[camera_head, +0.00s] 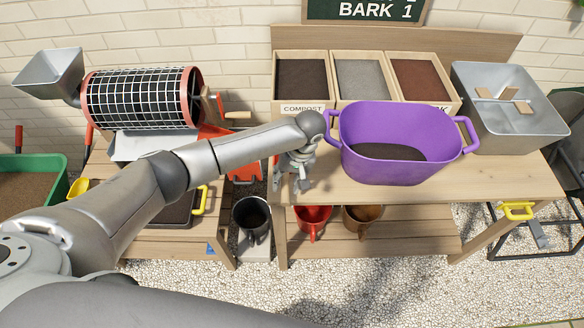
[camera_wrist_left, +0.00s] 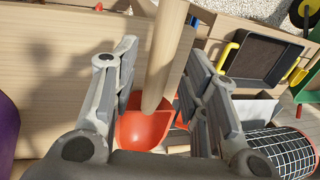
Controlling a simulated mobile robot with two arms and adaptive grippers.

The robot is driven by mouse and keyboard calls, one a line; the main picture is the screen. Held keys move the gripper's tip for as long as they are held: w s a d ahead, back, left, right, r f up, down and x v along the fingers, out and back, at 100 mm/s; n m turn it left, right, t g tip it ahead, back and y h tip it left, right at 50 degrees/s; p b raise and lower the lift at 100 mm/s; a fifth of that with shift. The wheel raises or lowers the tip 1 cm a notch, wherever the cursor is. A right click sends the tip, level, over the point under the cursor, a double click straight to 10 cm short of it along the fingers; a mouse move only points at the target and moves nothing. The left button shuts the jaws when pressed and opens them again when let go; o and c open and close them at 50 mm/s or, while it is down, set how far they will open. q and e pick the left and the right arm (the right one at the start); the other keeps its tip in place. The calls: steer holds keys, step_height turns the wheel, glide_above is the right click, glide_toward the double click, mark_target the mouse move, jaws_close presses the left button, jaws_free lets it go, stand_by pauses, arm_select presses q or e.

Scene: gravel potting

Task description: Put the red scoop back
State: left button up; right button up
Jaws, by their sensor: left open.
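The red scoop (camera_wrist_left: 145,128) shows in the left wrist view, with its red bowl below a pale wooden handle (camera_wrist_left: 163,60). My left gripper is open, and its fingers (camera_wrist_left: 160,90) stand apart on either side of the handle in that picture. In the head view my left gripper (camera_head: 298,182) points down at the left front end of the potting bench (camera_head: 340,190), left of the purple tub. A red shape (camera_head: 250,168) shows beside it there, but I cannot tell whether it is the scoop. My right gripper is out of view.
A purple tub (camera_head: 385,165) stands on the bench before the compost, grey and bark bins. A mesh drum sieve (camera_head: 140,98) stands left. A black pot (camera_head: 252,214), red pot (camera_head: 313,222) and brown pot (camera_head: 362,220) sit low down. The bench front is bare.

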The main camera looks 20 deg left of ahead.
arm_select(q)
steer(key=b+v, duration=0.1)
steer(key=v, duration=0.8)
steer(key=shift+r, duration=0.4)
